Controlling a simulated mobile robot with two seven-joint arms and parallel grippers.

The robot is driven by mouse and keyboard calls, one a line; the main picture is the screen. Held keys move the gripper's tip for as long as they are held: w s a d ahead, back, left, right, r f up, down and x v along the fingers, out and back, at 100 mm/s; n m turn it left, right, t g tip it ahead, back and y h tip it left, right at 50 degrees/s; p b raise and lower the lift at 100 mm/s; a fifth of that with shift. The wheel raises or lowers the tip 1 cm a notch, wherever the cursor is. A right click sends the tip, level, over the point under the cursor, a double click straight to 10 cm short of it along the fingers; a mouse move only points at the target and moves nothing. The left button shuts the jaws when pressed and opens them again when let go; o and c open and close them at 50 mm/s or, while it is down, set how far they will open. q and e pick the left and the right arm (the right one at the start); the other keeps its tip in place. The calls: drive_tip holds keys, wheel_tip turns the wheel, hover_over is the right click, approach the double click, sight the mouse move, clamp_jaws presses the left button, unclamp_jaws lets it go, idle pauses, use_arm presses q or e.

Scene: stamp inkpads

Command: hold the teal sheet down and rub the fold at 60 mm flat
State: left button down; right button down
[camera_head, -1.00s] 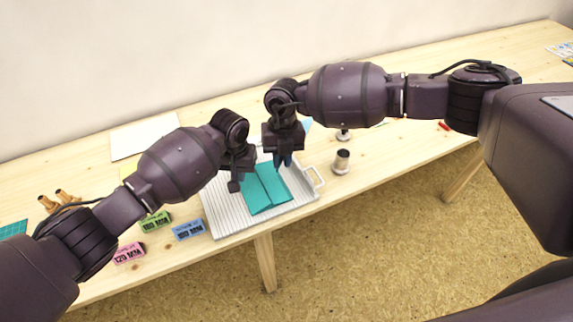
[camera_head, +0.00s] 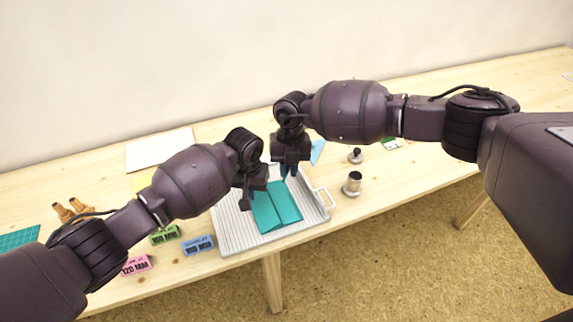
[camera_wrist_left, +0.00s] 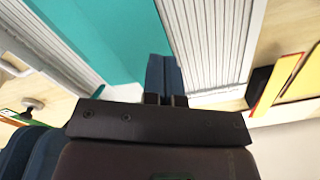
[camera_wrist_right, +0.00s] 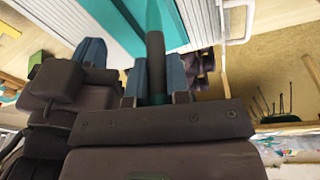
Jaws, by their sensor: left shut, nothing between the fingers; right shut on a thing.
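The teal sheet (camera_head: 284,208) lies on a white ribbed board (camera_head: 247,238), with a crease line along its length. It also shows in the left wrist view (camera_wrist_left: 105,35). My left gripper (camera_head: 244,207) is shut and empty at the sheet's left edge; its blue fingertips (camera_wrist_left: 164,60) overlap that edge in its wrist view. Whether they touch the sheet I cannot tell. My right gripper (camera_head: 290,177) is over the sheet's far end, shut on a dark stick-like tool (camera_wrist_right: 156,65) that points toward the sheet. The tool's contact with the sheet is unclear.
A metal cup (camera_head: 352,184) and a dark-knobbed stamp (camera_head: 355,156) stand to the right. A white sheet (camera_head: 160,150) lies behind. The right part of the table is mostly clear.

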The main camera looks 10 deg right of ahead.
drive_tip(key=s+d, duration=0.3)
drive_tip(key=s, duration=0.8)
drive_tip(key=shift+s, duration=0.2)
